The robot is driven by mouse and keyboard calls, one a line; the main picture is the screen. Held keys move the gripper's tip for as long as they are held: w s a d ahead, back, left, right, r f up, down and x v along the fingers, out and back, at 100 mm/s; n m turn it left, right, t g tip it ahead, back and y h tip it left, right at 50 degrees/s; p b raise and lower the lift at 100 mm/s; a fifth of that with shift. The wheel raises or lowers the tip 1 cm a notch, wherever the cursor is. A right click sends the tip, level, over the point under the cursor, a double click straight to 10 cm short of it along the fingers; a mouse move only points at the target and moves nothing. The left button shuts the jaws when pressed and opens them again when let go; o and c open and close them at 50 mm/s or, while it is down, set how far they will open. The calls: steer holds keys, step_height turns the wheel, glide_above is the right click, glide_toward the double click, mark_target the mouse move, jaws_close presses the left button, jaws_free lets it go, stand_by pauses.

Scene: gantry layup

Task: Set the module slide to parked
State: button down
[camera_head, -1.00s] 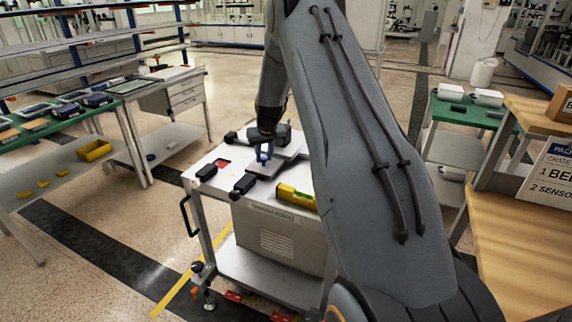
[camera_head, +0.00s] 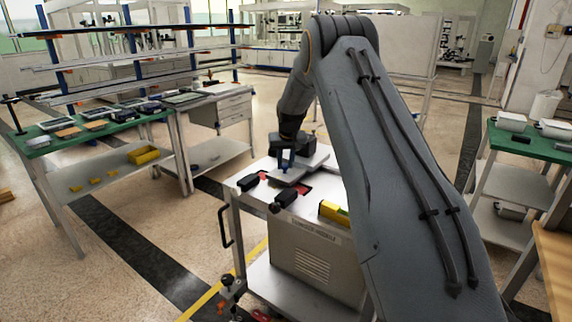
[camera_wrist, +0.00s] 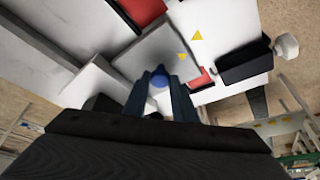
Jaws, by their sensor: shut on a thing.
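The module slide (camera_head: 311,162) is a light grey plate on top of the white cart (camera_head: 325,196); it also shows in the wrist view (camera_wrist: 130,62). A round blue knob (camera_wrist: 159,77) stands on the plate. My gripper (camera_head: 286,164) is over the plate, with its blue fingers down around the knob. In the wrist view the two fingers (camera_wrist: 160,92) close on the knob from either side. Red patches of the cart top show beside the plate, one on the left (camera_head: 262,175) and one near its front right (camera_head: 304,190). My gripper body hides part of the plate.
Two black blocks (camera_head: 248,181) (camera_head: 285,198) stand at the cart's front edge. A yellow item (camera_head: 333,212) lies right of them, partly behind my arm. Green-topped benches stand left (camera_head: 40,143) and right (camera_head: 540,143). Floor left of the cart is clear.

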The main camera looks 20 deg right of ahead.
steer(key=c, duration=1.5)
jaws_free()
steer(key=shift+o, duration=0.2)
steer(key=b+v, duration=0.1)
steer(key=v, duration=0.6)
steer(key=shift+r, duration=0.4)
steer(key=shift+s, duration=0.15)
steer(key=shift+a, duration=0.1)
